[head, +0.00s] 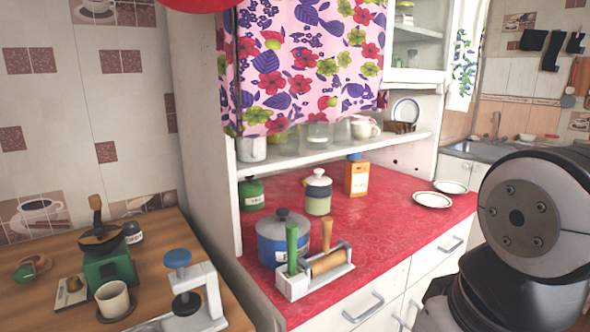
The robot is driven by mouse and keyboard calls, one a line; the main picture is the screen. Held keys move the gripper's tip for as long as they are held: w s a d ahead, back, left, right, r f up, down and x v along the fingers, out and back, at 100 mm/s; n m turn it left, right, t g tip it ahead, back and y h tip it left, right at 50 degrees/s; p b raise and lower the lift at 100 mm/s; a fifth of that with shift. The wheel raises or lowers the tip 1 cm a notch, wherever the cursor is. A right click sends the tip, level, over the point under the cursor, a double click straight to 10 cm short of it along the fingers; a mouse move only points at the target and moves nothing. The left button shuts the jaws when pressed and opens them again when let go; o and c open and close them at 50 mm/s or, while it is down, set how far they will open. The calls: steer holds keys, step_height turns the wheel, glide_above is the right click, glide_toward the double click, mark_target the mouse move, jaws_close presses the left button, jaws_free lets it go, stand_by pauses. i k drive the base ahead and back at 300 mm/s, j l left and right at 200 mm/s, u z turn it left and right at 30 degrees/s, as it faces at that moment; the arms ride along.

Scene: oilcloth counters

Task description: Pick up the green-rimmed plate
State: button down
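Two small white plates lie flat on the red counter at its right end. The nearer plate (432,200) and the farther plate (451,187) both have a dark rim; they are too small for me to tell which rim is green. A third plate (405,110) stands upright on the shelf above and its rim looks bluish. Part of my arm fills the right side of the head view, to the right of the plates. My gripper is not in view.
On the red counter (390,240) stand a blue pot (284,240), a wooden-handled tool rack (315,279), a white-and-green canister (318,195) and an orange box (356,178). The counter before the plates is clear.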

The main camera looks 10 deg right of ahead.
mark_target(447, 187)
steer(key=i+l, duration=0.15)
steer(key=l, duration=0.2)
steer(key=i+l, duration=0.1)
steer(key=l, duration=0.25)
steer(key=i+l, duration=0.15)
steer(key=l, duration=0.2)
steer(key=i+l, duration=0.15)
steer(key=l, duration=0.2)
steer(key=i+l, duration=0.15)
steer(key=l, duration=0.2)
steer(key=i+l+u, duration=0.1)
steer(key=l, duration=0.25)
steer(key=i+l, duration=0.15)
steer(key=l, duration=0.25)
